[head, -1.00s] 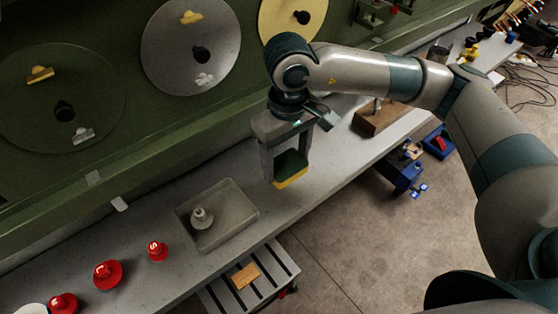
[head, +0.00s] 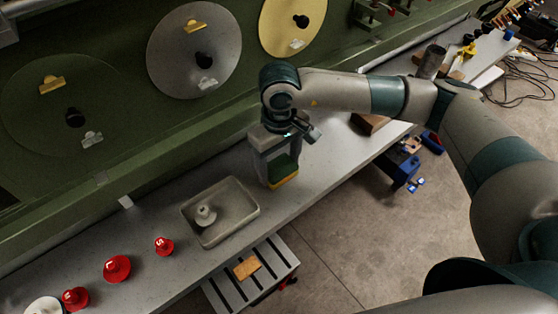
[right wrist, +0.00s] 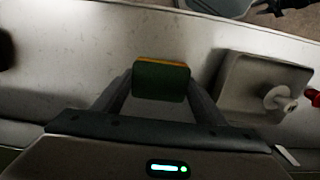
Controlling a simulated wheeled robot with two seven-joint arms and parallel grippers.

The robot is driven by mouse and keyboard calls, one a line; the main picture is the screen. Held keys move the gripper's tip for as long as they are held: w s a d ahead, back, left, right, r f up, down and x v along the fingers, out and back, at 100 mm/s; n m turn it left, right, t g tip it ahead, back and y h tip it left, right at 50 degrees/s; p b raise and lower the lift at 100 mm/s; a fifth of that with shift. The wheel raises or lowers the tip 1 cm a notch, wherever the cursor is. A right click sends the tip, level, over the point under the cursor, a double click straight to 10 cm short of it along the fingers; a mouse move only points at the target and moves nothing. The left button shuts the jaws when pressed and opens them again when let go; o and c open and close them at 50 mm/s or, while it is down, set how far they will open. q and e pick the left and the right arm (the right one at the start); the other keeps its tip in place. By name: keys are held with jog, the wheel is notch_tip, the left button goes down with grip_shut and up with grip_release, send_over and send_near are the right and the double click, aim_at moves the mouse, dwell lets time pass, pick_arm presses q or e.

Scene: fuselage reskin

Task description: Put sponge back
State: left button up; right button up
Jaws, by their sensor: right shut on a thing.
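The sponge (head: 284,172), dark green with a yellow-orange layer underneath, is held between the fingers of my right gripper (head: 277,178). In the right wrist view the green face of the sponge (right wrist: 161,81) fills the gap between the two fingers (right wrist: 160,95). My right gripper points down over the grey bench, right of a shallow grey tray (head: 247,216). A pale knobbed piece (head: 206,214) stands in the tray. I cannot tell whether the sponge touches the bench. My left gripper does not show.
Several red knobbed pieces (head: 117,268) stand on the bench left of the tray. A slatted rack (head: 272,281) with a tan block (head: 246,268) is below the front edge. Green panel with round discs (head: 194,49) rises behind.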

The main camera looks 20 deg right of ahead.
aim_at(279, 167)
jog(key=shift+f, duration=0.25)
jog(key=o, duration=1)
jog(key=shift+c, duration=0.2)
jog(key=shift+r+b, duration=0.4)
jog(key=shift+r, duration=0.05)
notch_tip(279, 167, up, 11)
jog(key=b, duration=0.4)
jog(key=shift+b, duration=0.3)
